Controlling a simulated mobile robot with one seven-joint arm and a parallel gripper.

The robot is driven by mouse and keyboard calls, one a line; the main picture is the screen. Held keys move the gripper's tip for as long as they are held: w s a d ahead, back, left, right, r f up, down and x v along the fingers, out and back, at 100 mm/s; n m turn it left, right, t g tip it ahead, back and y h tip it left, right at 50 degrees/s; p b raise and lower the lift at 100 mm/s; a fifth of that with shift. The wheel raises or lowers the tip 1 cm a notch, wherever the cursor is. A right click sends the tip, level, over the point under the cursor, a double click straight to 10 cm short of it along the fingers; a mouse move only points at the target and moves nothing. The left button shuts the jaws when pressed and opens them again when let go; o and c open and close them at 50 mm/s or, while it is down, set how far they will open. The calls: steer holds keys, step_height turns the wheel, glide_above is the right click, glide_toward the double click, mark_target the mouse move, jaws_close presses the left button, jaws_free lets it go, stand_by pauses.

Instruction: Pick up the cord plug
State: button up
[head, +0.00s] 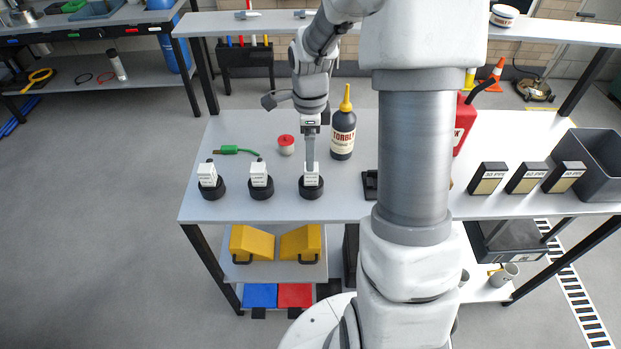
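A green object with a short green cord (230,150), which looks like the cord plug, lies on the left part of the workbench, behind the white-topped pieces. Its right end reaches close behind the middle piece. My gripper (310,166) points down over the rightmost of three white blocks on black round bases (312,184), to the right of the green cord and apart from it. The fingers overlap that block in the picture. I cannot tell whether they touch it, or whether they are open or shut.
A red-lidded jar (286,145) and a dark bottle with a yellow nozzle (342,132) stand near my gripper. The two other white blocks (207,176) (260,175) stand in front of the cord. Dark boxes (488,179) and a grey bin (592,168) stand right. The bench's far left corner is clear.

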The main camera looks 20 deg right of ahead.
mark_target(311, 179)
steer(key=f, duration=0.8)
steer(key=shift+w+d+f, duration=0.2)
steer(key=shift+f, duration=0.2)
jaws_close()
